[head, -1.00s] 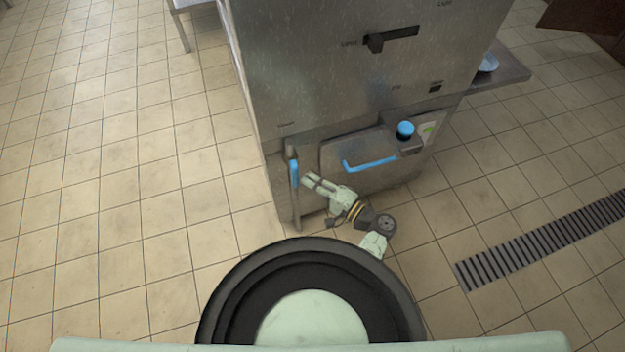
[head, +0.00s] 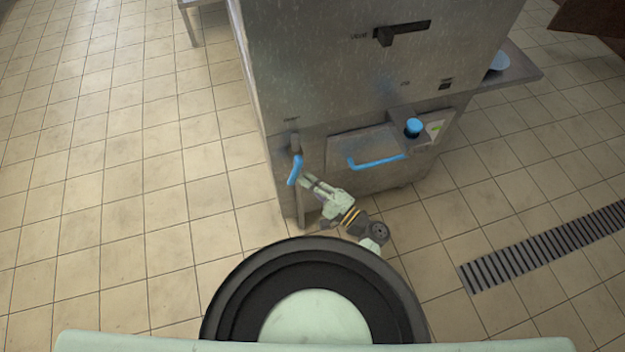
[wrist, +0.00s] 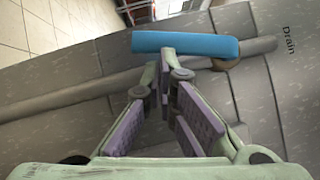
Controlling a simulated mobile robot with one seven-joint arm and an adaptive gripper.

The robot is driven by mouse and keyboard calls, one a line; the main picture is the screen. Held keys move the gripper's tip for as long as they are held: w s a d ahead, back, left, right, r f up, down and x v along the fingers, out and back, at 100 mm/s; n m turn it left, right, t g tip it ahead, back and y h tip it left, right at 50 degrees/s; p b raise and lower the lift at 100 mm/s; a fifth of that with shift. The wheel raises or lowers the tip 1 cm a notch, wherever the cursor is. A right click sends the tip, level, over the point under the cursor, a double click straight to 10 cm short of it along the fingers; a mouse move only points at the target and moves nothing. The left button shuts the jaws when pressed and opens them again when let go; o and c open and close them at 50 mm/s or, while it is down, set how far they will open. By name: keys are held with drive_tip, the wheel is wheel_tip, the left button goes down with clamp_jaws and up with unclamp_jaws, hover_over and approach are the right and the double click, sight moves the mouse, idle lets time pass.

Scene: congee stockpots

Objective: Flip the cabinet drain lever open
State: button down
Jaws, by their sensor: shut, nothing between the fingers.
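The drain lever (head: 295,170) has a blue grip and sits at the cabinet's lower left corner, on a grey vertical pipe. It is tilted, with its lower end out to the left. In the wrist view the blue grip (wrist: 185,45) lies across the top, beside a "Drain" label on the cabinet face. My gripper (head: 306,178) is just right of the lever, low in front of the cabinet (head: 330,80). In the wrist view my gripper (wrist: 165,72) has its fingertips together right by the grip's near edge, empty. I cannot tell whether they touch it.
A drawer-like panel with a blue bar handle (head: 377,162) and a blue knob (head: 413,127) are to the right on the cabinet. A black slide lever (head: 385,36) is higher up. Tiled floor (head: 130,180) is clear at left; a floor grate (head: 545,245) lies at right.

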sight(291, 185)
drive_tip(key=a, duration=0.1)
drive_tip(key=s+a, duration=0.1)
drive_tip(key=a, duration=0.2)
drive_tip(key=shift+s+a+r+b, duration=0.2)
drive_tip(key=shift+s+a+b, duration=0.05)
drive_tip(key=shift+b, duration=0.05)
drive_tip(key=shift+s+a+r, duration=0.25)
drive_tip(key=shift+a+r, duration=0.3)
drive_tip(key=shift+a, duration=0.2)
drive_tip(key=shift+s+a+r, duration=0.2)
drive_tip(key=shift+a+r, duration=0.35)
drive_tip(key=shift+a, duration=0.15)
drive_tip(key=shift+r, duration=0.1)
